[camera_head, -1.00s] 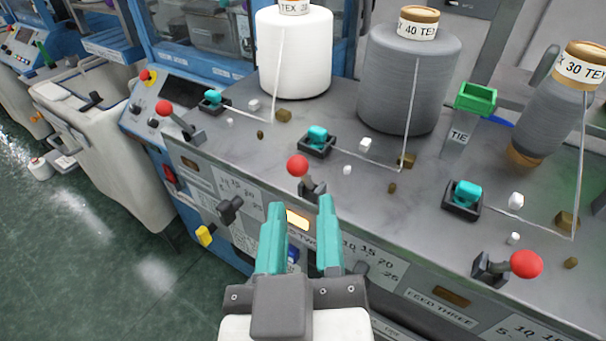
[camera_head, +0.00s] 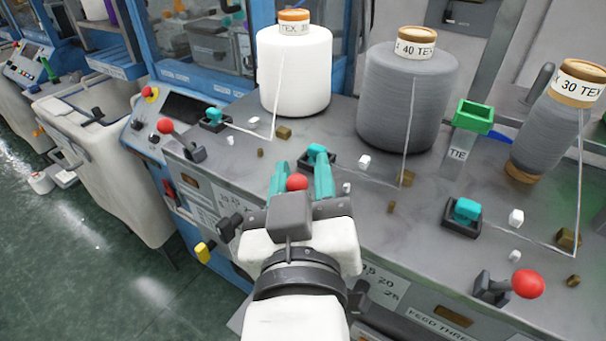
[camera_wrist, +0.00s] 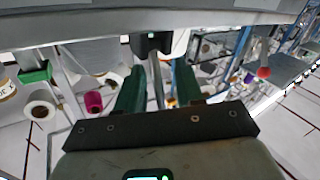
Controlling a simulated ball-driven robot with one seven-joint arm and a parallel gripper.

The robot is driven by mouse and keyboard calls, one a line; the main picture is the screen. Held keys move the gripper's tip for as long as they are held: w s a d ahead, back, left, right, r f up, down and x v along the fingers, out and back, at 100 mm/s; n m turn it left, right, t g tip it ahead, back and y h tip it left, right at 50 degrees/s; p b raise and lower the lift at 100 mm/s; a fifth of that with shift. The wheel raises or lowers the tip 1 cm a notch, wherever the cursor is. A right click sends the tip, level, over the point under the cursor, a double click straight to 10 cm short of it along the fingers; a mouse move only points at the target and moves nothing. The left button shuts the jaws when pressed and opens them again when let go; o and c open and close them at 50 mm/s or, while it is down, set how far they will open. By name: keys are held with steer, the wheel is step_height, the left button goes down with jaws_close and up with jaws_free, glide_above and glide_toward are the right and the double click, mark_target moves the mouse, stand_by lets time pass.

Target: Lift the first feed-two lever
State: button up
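The feed-two lever has a red ball knob (camera_head: 296,182), which shows between my gripper's fingertips in the head view. Its shaft and base are hidden behind my gripper. My gripper (camera_head: 299,180) is open, with one teal finger on each side of the knob. The left finger looks close to the knob and a small gap shows at the right; I cannot tell whether either touches. In the wrist view the two dark green fingers (camera_wrist: 157,90) stand apart, and I cannot make out the knob between them.
Other red-knobbed levers stand at the left (camera_head: 165,126) and lower right (camera_head: 528,284). A teal piece in a black holder (camera_head: 317,155) sits just behind my right finger. A white cone (camera_head: 296,75) and a grey cone (camera_head: 408,100) stand behind, with thin threads running down.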

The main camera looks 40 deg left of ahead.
jaws_close()
stand_by(0.4)
steer(key=shift+r, duration=0.15)
steer(key=shift+w+r+h+p, duration=0.1)
steer(key=shift+r+h+p, duration=0.2)
steer(key=shift+p, duration=0.9)
steer(key=shift+w+m+g+p, duration=0.1)
steer(key=shift+m+g+p, duration=0.25)
steer(key=shift+p, duration=0.25)
steer(key=shift+w+a+f+g+h+p, duration=0.15)
steer(key=shift+g+h+p, duration=0.25)
steer(key=shift+p, duration=0.55)
steer(key=shift+f+m+p, duration=0.1)
steer(key=shift+m+p, duration=0.15)
steer(key=shift+p, duration=0.05)
